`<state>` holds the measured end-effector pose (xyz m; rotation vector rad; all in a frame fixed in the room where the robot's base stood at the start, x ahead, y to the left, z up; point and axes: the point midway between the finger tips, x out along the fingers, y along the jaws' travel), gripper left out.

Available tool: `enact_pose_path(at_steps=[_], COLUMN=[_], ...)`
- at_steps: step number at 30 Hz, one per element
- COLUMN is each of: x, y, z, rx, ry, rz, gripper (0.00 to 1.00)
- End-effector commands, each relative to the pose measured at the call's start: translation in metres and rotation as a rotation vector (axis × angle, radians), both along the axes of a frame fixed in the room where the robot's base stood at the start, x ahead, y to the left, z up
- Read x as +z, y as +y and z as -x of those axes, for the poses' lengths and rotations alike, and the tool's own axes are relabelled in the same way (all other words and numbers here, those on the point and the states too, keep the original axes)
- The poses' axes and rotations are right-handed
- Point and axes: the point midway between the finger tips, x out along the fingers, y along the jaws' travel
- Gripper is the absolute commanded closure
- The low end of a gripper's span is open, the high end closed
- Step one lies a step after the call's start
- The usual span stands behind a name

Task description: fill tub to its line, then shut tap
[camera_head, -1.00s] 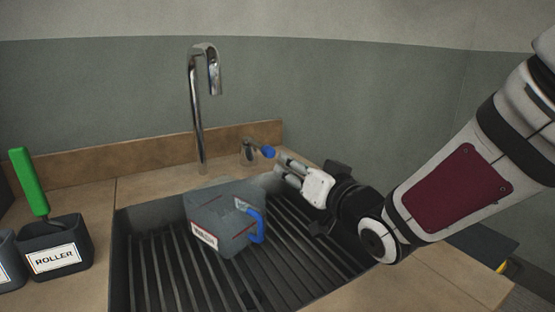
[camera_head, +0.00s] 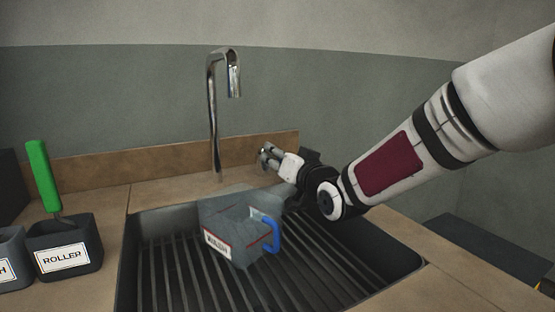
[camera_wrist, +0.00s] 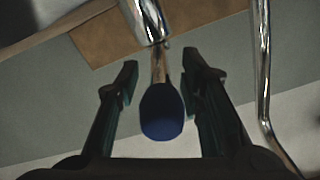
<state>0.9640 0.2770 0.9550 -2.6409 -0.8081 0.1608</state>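The grey tub (camera_head: 240,236) stands in the sink under the spout. It has a blue handle (camera_head: 274,236), a white label and a thin red line along its side. The chrome tap (camera_head: 212,120) curves over it; I see no clear water stream, and the level inside cannot be made out. My gripper (camera_head: 268,158) is at the tap's lever behind the sink and hides the lever in the head view. In the wrist view, the lever's blue knob (camera_wrist: 162,112) sits between the open fingers of my gripper (camera_wrist: 160,76), with a gap on both sides.
The sink (camera_head: 172,250) has a dark slatted floor with free room around the tub. At the left, a dark holder (camera_head: 90,240) labelled ROLLER carries a green-handled tool (camera_head: 41,175). A wooden backsplash (camera_head: 110,170) runs behind the counter.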

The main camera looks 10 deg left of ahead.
Motion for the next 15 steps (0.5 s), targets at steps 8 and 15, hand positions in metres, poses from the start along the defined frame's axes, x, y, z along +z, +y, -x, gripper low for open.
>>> enact_pose_path(at_steps=[8,15], x=[0.0002,0.0002], y=[0.0043,0.0039], z=[-0.0054,-0.0053], rx=[0.001,0.0], ry=[0.0,0.0], rz=[0.0,0.0], gripper=[0.65,0.92])
